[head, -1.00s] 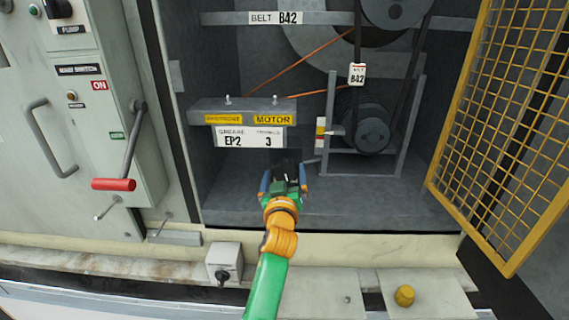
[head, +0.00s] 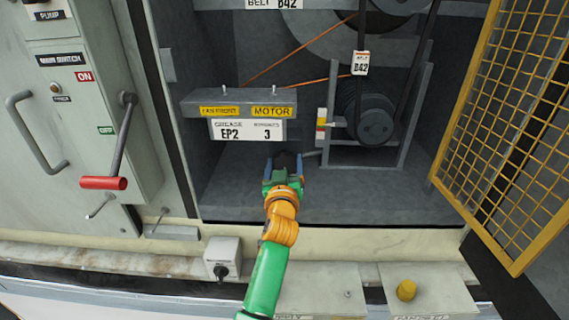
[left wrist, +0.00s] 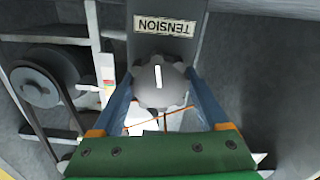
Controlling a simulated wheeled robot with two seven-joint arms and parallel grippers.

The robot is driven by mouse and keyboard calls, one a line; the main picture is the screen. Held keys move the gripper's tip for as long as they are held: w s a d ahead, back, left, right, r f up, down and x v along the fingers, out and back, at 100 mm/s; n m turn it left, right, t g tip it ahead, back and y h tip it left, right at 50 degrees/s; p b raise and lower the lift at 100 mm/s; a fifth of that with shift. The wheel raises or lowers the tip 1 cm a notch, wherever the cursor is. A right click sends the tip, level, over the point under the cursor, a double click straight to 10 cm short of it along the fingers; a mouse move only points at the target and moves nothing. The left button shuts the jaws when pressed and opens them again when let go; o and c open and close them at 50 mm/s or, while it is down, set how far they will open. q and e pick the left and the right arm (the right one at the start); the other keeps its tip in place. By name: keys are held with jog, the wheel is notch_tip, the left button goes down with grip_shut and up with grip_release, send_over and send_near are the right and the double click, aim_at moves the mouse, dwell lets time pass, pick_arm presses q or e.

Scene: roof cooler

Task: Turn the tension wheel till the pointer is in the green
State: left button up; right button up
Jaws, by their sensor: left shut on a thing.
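The tension wheel (left wrist: 160,88) is a dark grey lobed knob with a white mark, below a TENSION label (left wrist: 165,26) in the left wrist view. My left gripper (left wrist: 161,96) has its blue fingers on either side of the wheel and is shut on it. In the head view my left gripper (head: 284,167) is inside the cabinet, below the bearing block, and mostly hides the wheel. The tension gauge (head: 321,123) is a small upright strip with yellow and red bands, just right of the bearing block. The pointer's exact place on it is too small to tell. My right gripper is not in view.
The motor pulley (head: 375,126) and belt are close on the right. A yellow mesh door (head: 510,130) stands open at the right. A red-handled lever (head: 103,183) sticks out at the left. The cabinet floor is clear.

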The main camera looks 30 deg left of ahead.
pick_arm(q)
jog(key=m+p, duration=0.1)
jog(key=m, duration=0.3)
jog(key=m+p, duration=0.1)
jog(key=m, duration=0.2)
jog(key=shift+m, duration=0.4)
jog(key=m+p, duration=0.2)
jog(key=m, duration=0.4)
jog(key=shift+f+m, duration=0.1)
jog(key=shift+m, duration=0.2)
jog(key=o, duration=1.3)
jog(key=shift+c, duration=0.2)
jog(key=v, duration=0.7)
jog(key=shift+b, duration=0.35)
